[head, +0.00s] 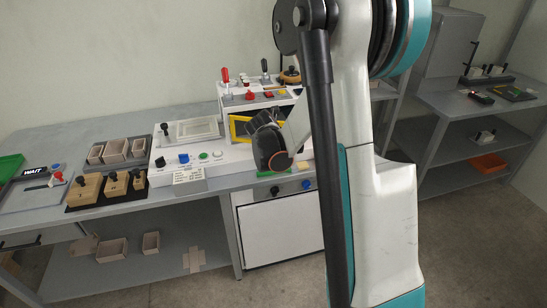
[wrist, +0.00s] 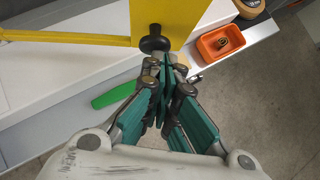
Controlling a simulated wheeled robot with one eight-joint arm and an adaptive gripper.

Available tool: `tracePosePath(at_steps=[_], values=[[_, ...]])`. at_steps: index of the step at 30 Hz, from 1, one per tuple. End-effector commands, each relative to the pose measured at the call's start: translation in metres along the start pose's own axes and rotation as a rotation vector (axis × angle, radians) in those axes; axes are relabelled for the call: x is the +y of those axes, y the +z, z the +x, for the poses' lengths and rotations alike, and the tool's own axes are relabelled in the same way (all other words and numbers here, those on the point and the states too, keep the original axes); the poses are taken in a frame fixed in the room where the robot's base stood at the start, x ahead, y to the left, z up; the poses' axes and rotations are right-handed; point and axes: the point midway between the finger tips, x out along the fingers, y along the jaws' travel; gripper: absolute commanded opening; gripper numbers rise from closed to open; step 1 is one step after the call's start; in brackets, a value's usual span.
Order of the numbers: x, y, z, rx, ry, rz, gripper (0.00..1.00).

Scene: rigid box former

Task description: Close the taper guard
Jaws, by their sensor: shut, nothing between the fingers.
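The taper guard appears to be the yellow frame (head: 238,128) on the white machine in the head view, partly hidden behind my arm. In the wrist view its yellow panel (wrist: 158,14) and a long yellow bar (wrist: 70,38) cross the top. A black knob (wrist: 153,42) is on the panel's lower edge. My gripper (wrist: 166,62) is shut and empty, its teal fingertips together just below and right of the knob. I cannot tell whether they touch it. In the head view my arm hides the fingertips.
An orange tray (wrist: 221,42) with a small part in it lies right of my fingers. A green strip (wrist: 114,95) is at their left. The white machine (head: 238,152) carries knobs and levers. Wooden blocks (head: 85,190) and box trays (head: 115,149) stand left on the grey bench.

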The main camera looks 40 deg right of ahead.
Motion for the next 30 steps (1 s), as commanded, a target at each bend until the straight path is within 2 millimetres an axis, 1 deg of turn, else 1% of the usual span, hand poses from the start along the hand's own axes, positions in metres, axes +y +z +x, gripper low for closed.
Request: tracePosePath(at_steps=[1, 6, 9, 15, 22, 30], values=[[-0.002, 0.009, 0.01, 0.0, -0.005, 0.004, 0.0], [-0.002, 0.035, 0.035, 0.001, -0.005, 0.006, 0.0], [-0.001, 0.048, 0.049, 0.0, -0.006, 0.005, 0.0], [0.006, 0.069, 0.069, 0.001, -0.005, 0.004, 0.0], [0.012, 0.083, 0.083, 0.001, -0.005, 0.004, 0.0], [0.015, 0.087, 0.088, 0.001, -0.005, 0.004, 0.0]])
